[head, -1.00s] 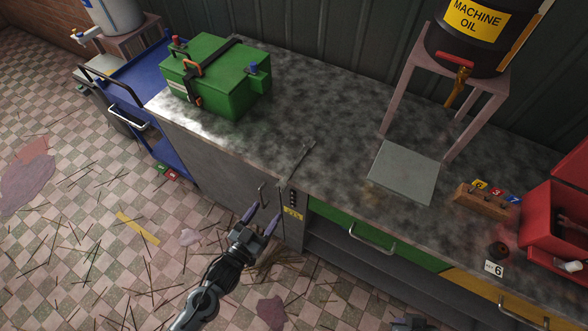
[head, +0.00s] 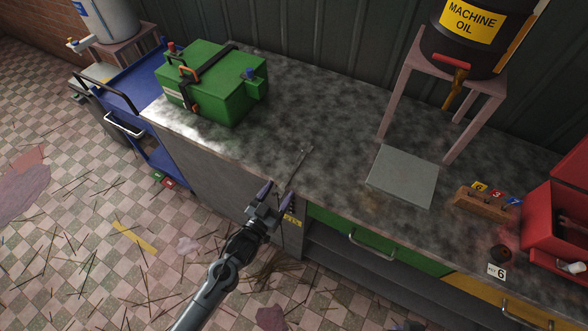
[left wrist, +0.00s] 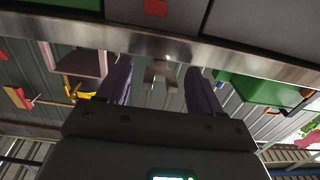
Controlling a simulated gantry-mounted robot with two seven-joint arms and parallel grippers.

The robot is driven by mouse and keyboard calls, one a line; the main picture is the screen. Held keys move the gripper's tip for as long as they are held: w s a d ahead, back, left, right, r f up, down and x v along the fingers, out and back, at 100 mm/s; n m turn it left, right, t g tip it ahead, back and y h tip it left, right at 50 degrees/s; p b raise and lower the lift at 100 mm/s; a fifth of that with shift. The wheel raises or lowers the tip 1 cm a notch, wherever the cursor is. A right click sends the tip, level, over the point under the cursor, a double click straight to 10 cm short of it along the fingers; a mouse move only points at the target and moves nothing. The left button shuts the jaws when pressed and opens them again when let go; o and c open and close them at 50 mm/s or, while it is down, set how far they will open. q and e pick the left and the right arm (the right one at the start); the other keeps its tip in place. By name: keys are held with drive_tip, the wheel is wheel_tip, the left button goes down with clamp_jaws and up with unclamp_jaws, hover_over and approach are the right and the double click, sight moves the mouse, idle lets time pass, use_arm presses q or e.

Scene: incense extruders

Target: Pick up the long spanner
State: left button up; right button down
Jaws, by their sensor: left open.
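The long spanner (head: 300,162) is a thin grey tool lying on the worktop, its near end at the front edge. In the left wrist view its forked end (left wrist: 160,74) shows between my fingers, apart from both. My left gripper (head: 277,195) is open and empty, with purple fingers, at the front edge of the worktop by the spanner's near end. It also shows in the left wrist view (left wrist: 159,68). Part of the spanner's near end is hard to make out against the gripper. A small dark part at the bottom edge of the head view may be my right gripper (head: 408,326).
A green box (head: 220,85) stands on the worktop (head: 330,120) behind and left of the spanner. A grey plate (head: 403,175) and a stand with a machine oil drum (head: 462,40) are to the right. A red toolbox (head: 555,220) is far right.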

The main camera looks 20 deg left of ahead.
use_arm(q)
drive_tip(key=c, duration=1.2)
drive_tip(key=shift+r, duration=0.1)
